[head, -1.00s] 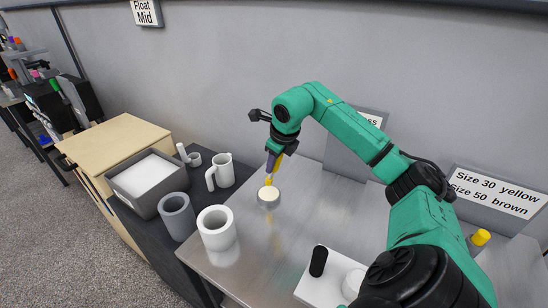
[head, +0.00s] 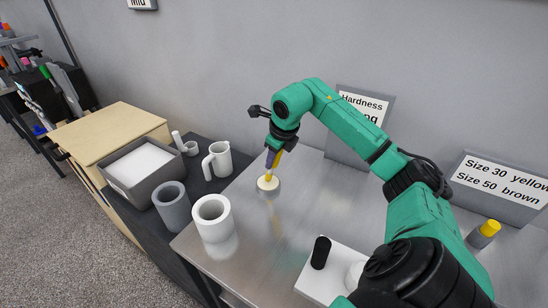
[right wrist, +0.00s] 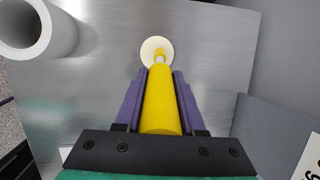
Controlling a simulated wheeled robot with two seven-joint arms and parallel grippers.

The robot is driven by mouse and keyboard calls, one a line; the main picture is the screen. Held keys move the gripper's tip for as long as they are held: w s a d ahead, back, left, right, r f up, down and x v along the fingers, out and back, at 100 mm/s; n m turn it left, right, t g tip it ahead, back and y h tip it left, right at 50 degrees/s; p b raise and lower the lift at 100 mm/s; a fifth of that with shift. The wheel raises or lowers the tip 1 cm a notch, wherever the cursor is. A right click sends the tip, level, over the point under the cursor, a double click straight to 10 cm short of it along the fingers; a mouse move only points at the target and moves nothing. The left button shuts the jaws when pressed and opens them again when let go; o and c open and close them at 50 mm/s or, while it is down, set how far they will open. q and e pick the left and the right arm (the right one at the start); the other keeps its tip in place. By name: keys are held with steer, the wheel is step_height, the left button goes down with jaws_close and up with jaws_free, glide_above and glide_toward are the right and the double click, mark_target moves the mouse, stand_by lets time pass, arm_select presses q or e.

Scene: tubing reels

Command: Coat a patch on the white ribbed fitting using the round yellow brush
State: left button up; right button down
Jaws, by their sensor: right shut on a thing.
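My right gripper (head: 273,158) is shut on the round yellow brush (right wrist: 160,98), which points down. The brush tip is at the cream surface of a small round dish (head: 268,185); the dish also shows in the right wrist view (right wrist: 146,49). I cannot tell how deep the tip is. A white rounded piece (head: 355,274) on a white board (head: 318,287) is partly hidden by my right arm. It may be the white ribbed fitting, but I cannot make out ribs. My left gripper is not in view.
A white hollow cylinder (head: 212,219) stands left of the dish. A grey cup (head: 172,207), a white jug (head: 217,160) and a grey bin (head: 118,171) are farther left. A black upright piece (head: 320,253) is on the board. A yellow-topped object (head: 489,228) stands right.

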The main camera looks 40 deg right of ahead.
steer(key=shift+a, duration=0.1)
steer(key=shift+f+b, duration=0.4)
steer(key=shift+f, duration=0.1)
stand_by(1.0)
step_height(320, 180, up, 7)
steer(key=p, duration=0.6)
steer(key=shift+r, duration=0.1)
stand_by(0.6)
